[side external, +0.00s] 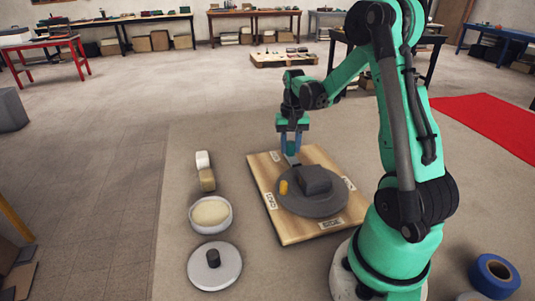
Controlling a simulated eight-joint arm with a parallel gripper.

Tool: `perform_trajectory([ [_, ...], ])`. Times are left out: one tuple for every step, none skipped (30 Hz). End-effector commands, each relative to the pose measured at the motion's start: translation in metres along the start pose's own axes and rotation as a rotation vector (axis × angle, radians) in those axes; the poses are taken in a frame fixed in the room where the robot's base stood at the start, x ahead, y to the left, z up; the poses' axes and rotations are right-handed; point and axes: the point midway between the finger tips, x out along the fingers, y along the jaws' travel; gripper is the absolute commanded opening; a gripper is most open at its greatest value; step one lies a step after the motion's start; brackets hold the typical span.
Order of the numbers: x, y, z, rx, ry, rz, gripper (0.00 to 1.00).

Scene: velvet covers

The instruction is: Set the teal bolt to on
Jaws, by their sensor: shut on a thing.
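My gripper (291,152) points down over the far left part of a wooden board (262,168) on the floor. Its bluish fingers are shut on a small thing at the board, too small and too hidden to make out. I cannot clearly pick out the teal bolt or its setting; it may be the thing between the fingers. On the board lies a dark grey round disc (310,205), with a dark block (314,179) and a small yellow-orange piece (283,187) on it. White labels with dark lettering lie around the disc; the near one (331,223) is too small to read surely.
Left of the board stand a white block (202,160), a tan block (207,180), a bowl with a beige filling (211,213) and a pale round plate with a dark knob (214,266). A blue tape roll (494,276) lies at lower right.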

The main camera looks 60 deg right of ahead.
Motion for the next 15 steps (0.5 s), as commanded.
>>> perform_trajectory([
  [-0.0002,0.0,0.0003,0.0,-0.002,0.0,0.0],
  [-0.0002,0.0,0.0003,0.0,-0.002,0.0,0.0],
  [-0.0002,0.0,0.0002,0.0,-0.002,0.0,0.39],
  [-0.0002,0.0,0.0002,0.0,-0.002,0.0,0.48],
  [-0.0002,0.0,0.0002,0.0,-0.002,0.0,0.56],
  [-0.0001,0.0,0.0001,0.0,-0.002,0.0,0.62],
  [-0.0001,0.0,0.0001,0.0,-0.002,0.0,0.62],
  [-0.0001,0.0,0.0,0.0,-0.002,0.0,0.62],
  [-0.0001,0.0,0.0,0.0,-0.001,0.0,0.62],
  [-0.0001,0.0,0.0,0.0,-0.001,0.0,0.62],
  [-0.0001,0.0,-0.0001,0.0,-0.001,0.0,0.62],
  [-0.0001,0.0,-0.0001,0.0,-0.001,0.0,0.62],
  [-0.0001,0.0,-0.0001,0.0,-0.001,0.0,0.62],
  [-0.0003,0.0,-0.0002,0.0,-0.001,0.0,0.62],
  [-0.0013,0.0,-0.0002,0.0,-0.001,0.0,0.62],
])
